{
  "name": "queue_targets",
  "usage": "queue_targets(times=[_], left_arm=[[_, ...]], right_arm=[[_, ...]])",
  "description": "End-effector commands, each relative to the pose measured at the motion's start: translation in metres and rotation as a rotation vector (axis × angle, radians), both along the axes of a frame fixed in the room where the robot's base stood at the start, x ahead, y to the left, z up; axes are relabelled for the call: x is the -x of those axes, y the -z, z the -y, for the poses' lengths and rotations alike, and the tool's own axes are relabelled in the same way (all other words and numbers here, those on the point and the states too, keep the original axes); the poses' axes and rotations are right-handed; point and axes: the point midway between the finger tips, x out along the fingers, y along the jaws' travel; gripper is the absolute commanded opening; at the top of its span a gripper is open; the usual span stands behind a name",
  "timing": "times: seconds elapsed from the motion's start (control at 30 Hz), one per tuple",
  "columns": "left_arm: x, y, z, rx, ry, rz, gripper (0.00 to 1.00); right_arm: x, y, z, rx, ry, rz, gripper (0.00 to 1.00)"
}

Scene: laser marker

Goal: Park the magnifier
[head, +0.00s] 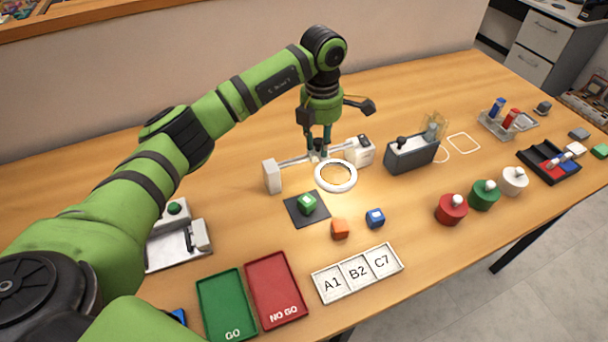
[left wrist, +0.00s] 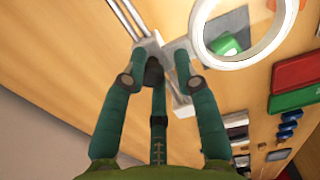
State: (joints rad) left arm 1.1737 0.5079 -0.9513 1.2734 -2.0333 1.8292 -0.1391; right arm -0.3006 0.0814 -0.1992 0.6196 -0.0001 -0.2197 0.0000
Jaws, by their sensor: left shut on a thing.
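The magnifier (head: 336,176) is a white ring lens, carried on a rail (head: 300,159) between two white end posts. In the head view the ring hangs to the right of a dark square pad (head: 307,208) with a green block (head: 307,203) on it. My left gripper (head: 319,153) points down and is shut at the rail, behind the ring, on the magnifier's mount. In the left wrist view the fingers (left wrist: 155,75) close around the mount, and the ring (left wrist: 243,30) shows beyond them. The exact contact is partly hidden. My right gripper is not in view.
Orange (head: 340,229) and blue (head: 375,218) blocks lie in front of the ring. Green (head: 227,306) and red (head: 276,290) trays and a labelled tray (head: 357,273) lie near the front edge. A dark grey box (head: 411,153) stands right of the rail. Coloured knobbed pieces (head: 451,210) stand farther right.

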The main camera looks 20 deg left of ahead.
Motion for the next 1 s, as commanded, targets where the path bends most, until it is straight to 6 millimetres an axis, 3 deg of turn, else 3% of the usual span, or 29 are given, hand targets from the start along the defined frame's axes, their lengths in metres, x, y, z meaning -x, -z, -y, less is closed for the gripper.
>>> queue_targets(times=[0.03, 0.87, 0.9, 0.93, 1.0], left_arm=[[-0.001, 0.012, -0.005, -0.019, -0.011, -0.012, 0.12], [-0.034, 0.011, 0.023, -0.020, -0.012, -0.011, 0.12], [-0.034, 0.011, 0.023, -0.020, -0.012, -0.011, 0.34], [-0.034, 0.011, 0.023, -0.021, -0.013, -0.012, 0.46], [-0.034, 0.011, 0.023, -0.020, -0.013, -0.013, 0.51]], right_arm=[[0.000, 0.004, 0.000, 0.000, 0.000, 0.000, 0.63], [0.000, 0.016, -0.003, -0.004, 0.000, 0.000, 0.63], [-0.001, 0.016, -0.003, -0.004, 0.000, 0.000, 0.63], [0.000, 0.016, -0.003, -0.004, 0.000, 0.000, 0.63], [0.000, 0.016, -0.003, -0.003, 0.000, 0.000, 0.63]])
